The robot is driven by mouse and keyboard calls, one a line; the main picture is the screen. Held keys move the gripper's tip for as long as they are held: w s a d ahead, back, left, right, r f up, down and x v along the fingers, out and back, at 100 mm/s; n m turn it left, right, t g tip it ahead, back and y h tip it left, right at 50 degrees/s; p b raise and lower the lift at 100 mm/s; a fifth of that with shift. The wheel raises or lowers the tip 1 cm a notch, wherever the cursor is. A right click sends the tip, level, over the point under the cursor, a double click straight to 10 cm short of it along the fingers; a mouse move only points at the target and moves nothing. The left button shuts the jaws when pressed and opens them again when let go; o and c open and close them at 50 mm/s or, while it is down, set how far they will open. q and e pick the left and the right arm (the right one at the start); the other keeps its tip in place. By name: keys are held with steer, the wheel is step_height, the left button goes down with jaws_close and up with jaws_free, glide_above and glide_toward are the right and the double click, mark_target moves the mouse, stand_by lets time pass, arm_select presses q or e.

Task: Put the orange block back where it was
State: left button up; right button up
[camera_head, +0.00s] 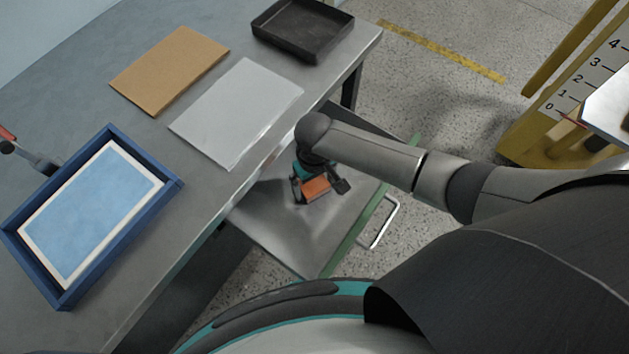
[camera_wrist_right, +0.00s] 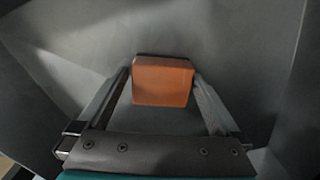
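The orange block (camera_head: 316,188) is between the fingers of my right gripper (camera_head: 319,189), inside the open drawer (camera_head: 285,235) under the table. In the right wrist view, the orange block (camera_wrist_right: 162,82) fills the gap between the fingertips, with a finger against each side. My right gripper (camera_wrist_right: 162,85) looks shut on it. I cannot tell whether the block rests on the drawer floor or hangs just above it. My left gripper is not in view.
The drawer has a green front with a metal handle (camera_head: 383,228). On the grey table are a blue-framed tray (camera_head: 172,190), a brown board (camera_head: 170,70), a light grey sheet (camera_head: 235,112) and a black tray (camera_head: 312,52). A yellow structure (camera_head: 545,115) stands at right.

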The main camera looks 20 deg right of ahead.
mark_target(315, 184)
step_height(315, 184, up, 12)
steer(key=p, duration=0.5)
steer(key=shift+r, duration=0.2)
